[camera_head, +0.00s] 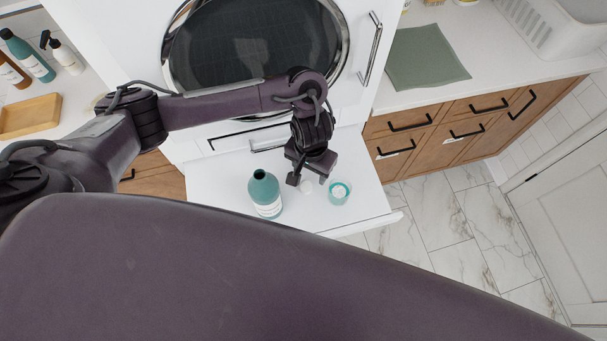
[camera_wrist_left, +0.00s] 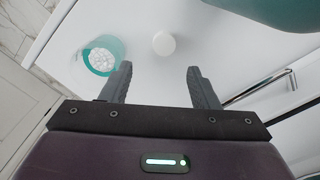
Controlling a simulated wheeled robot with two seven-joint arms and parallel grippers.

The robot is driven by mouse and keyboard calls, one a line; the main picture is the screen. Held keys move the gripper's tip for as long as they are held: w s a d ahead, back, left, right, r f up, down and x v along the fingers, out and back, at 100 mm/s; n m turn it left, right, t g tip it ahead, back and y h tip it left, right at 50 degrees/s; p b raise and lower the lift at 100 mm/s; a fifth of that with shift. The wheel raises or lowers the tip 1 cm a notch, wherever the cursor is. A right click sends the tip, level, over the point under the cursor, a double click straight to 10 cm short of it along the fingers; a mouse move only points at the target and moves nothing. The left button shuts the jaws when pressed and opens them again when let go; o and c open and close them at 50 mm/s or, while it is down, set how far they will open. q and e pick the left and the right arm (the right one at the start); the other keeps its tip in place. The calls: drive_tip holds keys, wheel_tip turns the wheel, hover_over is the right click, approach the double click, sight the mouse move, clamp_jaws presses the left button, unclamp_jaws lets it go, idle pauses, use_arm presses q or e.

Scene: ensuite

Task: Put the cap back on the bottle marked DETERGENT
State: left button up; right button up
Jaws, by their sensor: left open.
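A teal bottle (camera_head: 265,194) with a white label stands upright and open-topped on the white pull-out shelf; I cannot read its label. In the left wrist view part of the bottle (camera_wrist_left: 270,12) shows at the top right. A small round white cap (camera_head: 307,187) lies on the shelf between the bottle and a teal-rimmed cup. In the left wrist view the cap (camera_wrist_left: 164,43) is beyond my fingertips, roughly between their lines. My left gripper (camera_head: 309,181) is open and empty above the shelf by the cap; its two fingers also show in the left wrist view (camera_wrist_left: 158,80). My right gripper is out of view.
The teal-rimmed clear cup (camera_head: 340,193) holds white contents and stands close right of the cap. The washer with its round door (camera_head: 250,45) rises behind the shelf. A wooden tray (camera_head: 30,116) and several bottles stand on the left counter. A green cloth (camera_head: 425,57) lies on the right counter.

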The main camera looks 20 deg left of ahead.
sight(306, 186)
use_arm(q)
drive_tip(key=shift+s+d, duration=0.15)
drive_tip(key=shift+f, duration=1.3)
drive_tip(key=f, duration=0.2)
drive_tip(key=a+f, duration=0.1)
drive_tip(key=f, duration=0.1)
drive_tip(key=shift+s, duration=0.1)
drive_tip(key=shift+f, duration=0.6)
drive_tip(key=shift+c, duration=0.4)
drive_tip(key=c, duration=0.9)
